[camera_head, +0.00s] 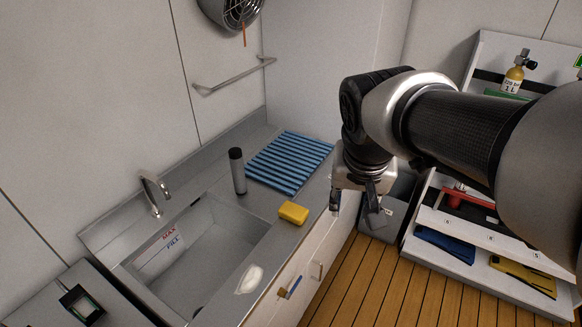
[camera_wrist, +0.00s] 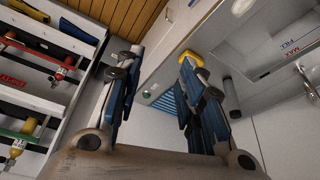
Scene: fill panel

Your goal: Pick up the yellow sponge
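The yellow sponge (camera_head: 293,213) lies flat on the grey counter near its front edge, between the sink and the blue ribbed mat. It also shows in the wrist view (camera_wrist: 192,56), partly hidden behind one finger. My gripper (camera_head: 354,208) hangs to the right of the sponge, past the counter's front edge, apart from it. In the wrist view my gripper (camera_wrist: 162,60) has its two fingers spread wide with nothing between them.
A dark cylinder (camera_head: 237,171) stands upright behind the sponge, by the blue ribbed mat (camera_head: 290,161). The sink (camera_head: 205,262) is to the left; a white object (camera_head: 249,279) lies on the front counter. A shelf rack (camera_head: 480,240) stands at right.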

